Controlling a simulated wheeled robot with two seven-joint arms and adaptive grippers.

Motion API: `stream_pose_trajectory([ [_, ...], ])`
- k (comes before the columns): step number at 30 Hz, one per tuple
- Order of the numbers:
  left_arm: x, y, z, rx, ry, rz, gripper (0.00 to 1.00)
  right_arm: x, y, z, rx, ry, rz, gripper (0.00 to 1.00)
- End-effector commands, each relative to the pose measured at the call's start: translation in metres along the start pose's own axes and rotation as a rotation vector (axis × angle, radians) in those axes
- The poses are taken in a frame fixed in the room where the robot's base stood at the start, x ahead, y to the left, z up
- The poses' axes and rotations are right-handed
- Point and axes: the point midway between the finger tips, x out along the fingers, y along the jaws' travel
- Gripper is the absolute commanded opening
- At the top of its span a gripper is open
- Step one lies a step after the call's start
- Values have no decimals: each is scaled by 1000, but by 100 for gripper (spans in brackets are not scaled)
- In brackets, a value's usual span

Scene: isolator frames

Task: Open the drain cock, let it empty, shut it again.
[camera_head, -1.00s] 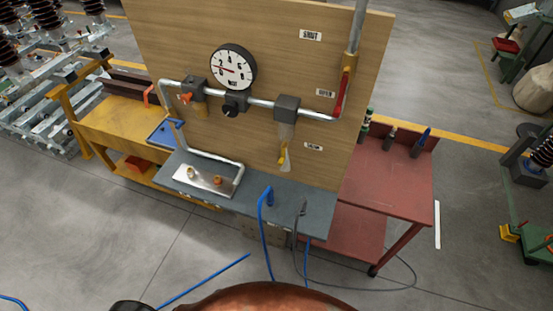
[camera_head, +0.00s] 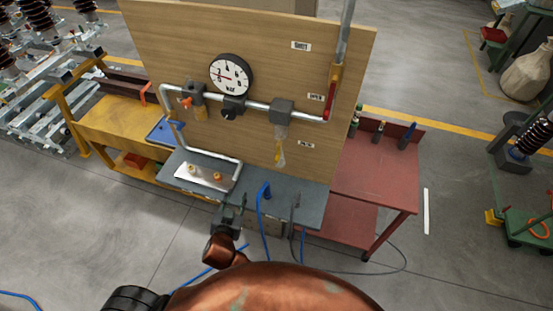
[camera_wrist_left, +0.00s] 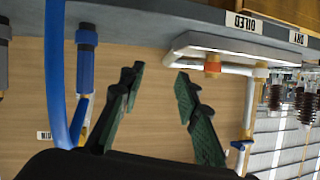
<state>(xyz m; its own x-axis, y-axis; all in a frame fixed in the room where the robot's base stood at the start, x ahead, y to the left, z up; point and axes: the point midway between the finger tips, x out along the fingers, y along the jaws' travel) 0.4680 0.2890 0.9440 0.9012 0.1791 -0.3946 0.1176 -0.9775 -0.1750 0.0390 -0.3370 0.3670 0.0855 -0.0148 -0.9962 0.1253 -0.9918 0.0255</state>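A clear bowl (camera_head: 281,135) hangs under the grey block at the right of the pipe run on the wooden panel. A yellow part (camera_head: 280,157), which looks like the drain cock, is at its lower end; its exact setting is too small to tell. A small label (camera_head: 306,145) is beside it. My left gripper (camera_head: 230,212) is in front of the bench's front edge, below and left of the bowl. In the left wrist view its fingers (camera_wrist_left: 159,80) are apart with nothing between them. My right gripper is not in view.
A round gauge (camera_head: 231,74) and a red lever (camera_head: 333,92) on the upright pipe are on the panel. A silver tray (camera_head: 205,185) with small fittings lies on the grey bench (camera_head: 296,195). Blue hoses (camera_head: 262,215) hang over the front edge. A red cart (camera_head: 375,180) stands at right.

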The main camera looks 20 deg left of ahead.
Motion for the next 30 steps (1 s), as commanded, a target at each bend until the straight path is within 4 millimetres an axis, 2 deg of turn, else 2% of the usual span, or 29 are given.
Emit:
stream_pose_trajectory([
  [1, 1, 10, -17, 3, 53, 11, 30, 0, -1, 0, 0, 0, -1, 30],
  [6, -3, 49, -76, 21, 245, 62, 30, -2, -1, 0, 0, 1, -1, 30],
  [9, -11, 74, -106, 35, 346, 101, 30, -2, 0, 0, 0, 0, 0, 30],
  [12, -18, 92, -126, 46, 414, 132, 30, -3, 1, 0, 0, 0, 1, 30],
  [17, -12, 102, -139, 52, 445, 148, 30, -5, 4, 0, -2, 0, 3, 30],
  [25, 26, 107, -157, 53, 443, 146, 30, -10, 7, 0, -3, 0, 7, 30],
  [30, 43, 110, -164, 52, 442, 146, 30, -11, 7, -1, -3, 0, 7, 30],
])
